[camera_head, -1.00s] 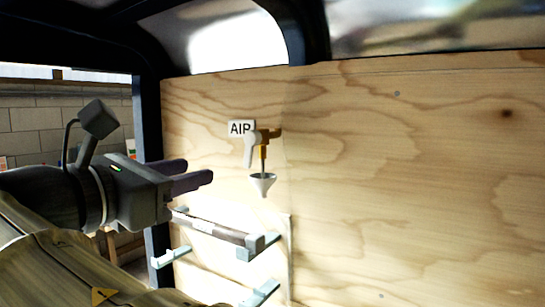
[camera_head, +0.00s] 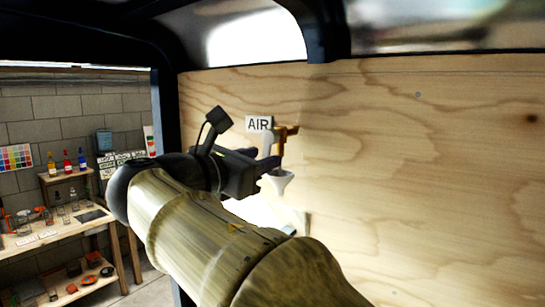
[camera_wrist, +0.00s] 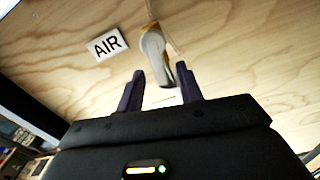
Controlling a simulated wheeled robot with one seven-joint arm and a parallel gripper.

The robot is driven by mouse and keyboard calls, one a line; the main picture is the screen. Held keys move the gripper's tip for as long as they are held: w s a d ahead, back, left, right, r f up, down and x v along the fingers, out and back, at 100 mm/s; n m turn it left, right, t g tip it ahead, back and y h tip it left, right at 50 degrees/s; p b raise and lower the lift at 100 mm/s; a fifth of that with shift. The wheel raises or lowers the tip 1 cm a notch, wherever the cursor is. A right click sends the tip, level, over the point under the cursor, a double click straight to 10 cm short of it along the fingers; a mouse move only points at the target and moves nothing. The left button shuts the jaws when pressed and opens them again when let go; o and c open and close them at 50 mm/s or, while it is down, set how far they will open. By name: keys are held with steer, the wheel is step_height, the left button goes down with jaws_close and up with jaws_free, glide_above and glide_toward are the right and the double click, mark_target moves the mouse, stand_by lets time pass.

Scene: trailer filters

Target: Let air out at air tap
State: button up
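The air tap (camera_head: 282,137) is a brass fitting with a pale grey lever, mounted on the plywood wall beside a white "AIR" label (camera_head: 258,124). Its lever (camera_wrist: 154,48) hangs down in the wrist view. In the wrist view my gripper (camera_wrist: 161,84) is open, with a gap between the fingers. The lever's lower end appears between or just beyond the fingertips, nearer the right one. I cannot tell whether they touch.
The plywood wall (camera_head: 440,190) is bare to the right of the tap. A dark frame post (camera_head: 167,115) stands at the left. Beyond it is a workbench (camera_head: 55,233) with bottles and small items. My arm hides most of the area below the tap.

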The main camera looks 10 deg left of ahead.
jaws_close()
steer(key=shift+m, duration=0.3)
steer(key=shift+w+a+r+m+b, duration=0.2)
steer(key=shift+a+r+m+b, duration=0.45)
steer(key=shift+m, duration=1.95)
steer(key=shift+w+a+r+m+b, duration=0.2)
steer(key=shift+r+m+b, duration=0.55)
steer(key=shift+m, duration=1.85)
steer(key=shift+w+a+r+m+b, duration=0.2)
steer(key=shift+a+m+b, duration=0.6)
steer(key=shift+m, duration=1.8)
steer(key=shift+d+r, duration=0.1)
steer(key=shift+d, duration=0.2)
jaws_free()
steer(key=shift+s, duration=0.1)
